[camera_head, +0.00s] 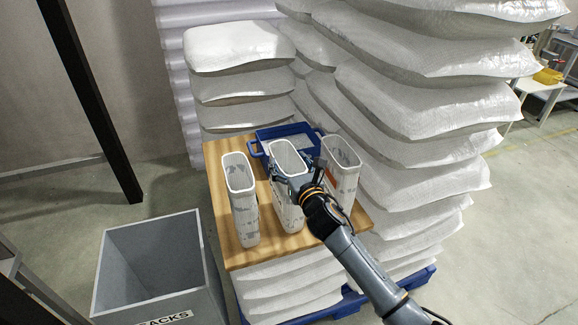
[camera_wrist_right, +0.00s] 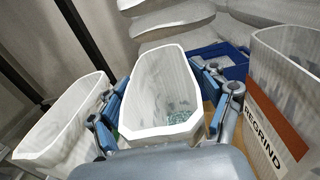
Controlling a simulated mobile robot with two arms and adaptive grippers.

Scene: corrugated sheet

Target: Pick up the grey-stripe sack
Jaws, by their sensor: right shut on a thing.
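Three open-topped white sacks stand upright on a wooden board: a left sack (camera_head: 243,212), a middle sack (camera_head: 287,212) and a right sack (camera_head: 343,183). The right one, which also shows in the wrist view (camera_wrist_right: 276,125), has an orange stripe and the word REGRIND. No grey stripe can be made out on the left or middle sack. My right gripper (camera_head: 294,175) is shut on the middle sack, its fingers on both sides near the rim; in the wrist view this sack (camera_wrist_right: 164,85) has greenish bits inside. Whether it touches the board is unclear. My left gripper is out of view.
The wooden board (camera_head: 222,190) lies on stacked white bags over a blue pallet. A blue tray (camera_head: 268,134) sits behind the sacks. A grey bin (camera_head: 150,305) with a partly visible SACKS label stands at left. Tall bag piles (camera_head: 420,100) rise behind and right.

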